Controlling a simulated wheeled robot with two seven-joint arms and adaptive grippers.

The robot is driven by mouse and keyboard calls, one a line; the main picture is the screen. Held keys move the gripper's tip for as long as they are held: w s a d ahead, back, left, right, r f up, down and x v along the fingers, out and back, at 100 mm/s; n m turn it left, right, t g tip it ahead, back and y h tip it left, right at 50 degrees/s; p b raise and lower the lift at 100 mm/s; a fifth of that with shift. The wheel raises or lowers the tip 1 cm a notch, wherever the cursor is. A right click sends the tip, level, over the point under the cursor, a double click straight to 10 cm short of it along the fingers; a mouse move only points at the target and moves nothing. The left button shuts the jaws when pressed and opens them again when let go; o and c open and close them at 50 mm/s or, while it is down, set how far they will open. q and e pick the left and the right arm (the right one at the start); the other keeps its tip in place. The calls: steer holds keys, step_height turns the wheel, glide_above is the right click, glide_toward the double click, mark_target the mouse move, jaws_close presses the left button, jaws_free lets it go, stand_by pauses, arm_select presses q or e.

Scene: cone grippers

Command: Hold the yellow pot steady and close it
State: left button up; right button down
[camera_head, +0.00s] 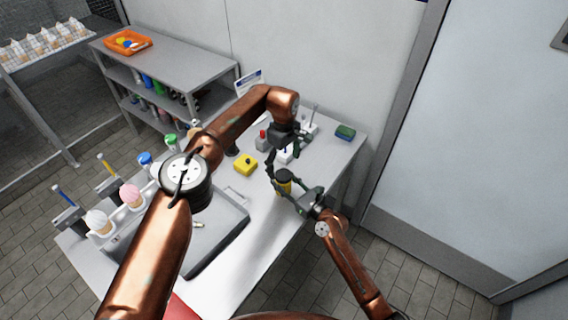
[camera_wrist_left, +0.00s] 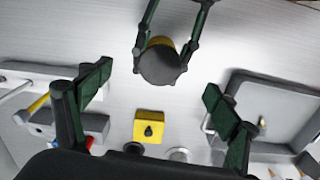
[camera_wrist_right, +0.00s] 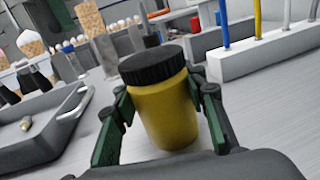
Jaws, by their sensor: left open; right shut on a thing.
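The yellow pot (camera_head: 284,187) stands on the table near its right edge, with a ribbed black lid on top. In the right wrist view the pot (camera_wrist_right: 162,112) is upright between the fingers of my right gripper (camera_wrist_right: 158,120), which is shut on its sides. My left gripper (camera_head: 285,152) is open and empty above the table, just behind the pot in the head view. In the left wrist view the dark lid (camera_wrist_left: 160,67) lies beyond the open fingertips of my left gripper (camera_wrist_left: 160,95), apart from them.
A yellow block with a black knob (camera_head: 246,164) sits left of the pot. A grey tray (camera_head: 222,233) lies at the front left. A holder with ice cream cones (camera_head: 118,222) stands along the left edge. A green and blue sponge (camera_head: 345,132) lies at the back right.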

steer(key=shift+f, duration=0.2)
steer(key=c, duration=1.5)
jaws_free()
arm_select(q)
step_height(320, 180, up, 12)
arm_select(e)
steer(key=o, duration=0.4)
steer(key=shift+r, duration=0.15)
steer(key=v, duration=1.2)
arm_select(q)
steer(key=shift+d, duration=0.1)
arm_select(e)
steer(key=shift+s, duration=0.1)
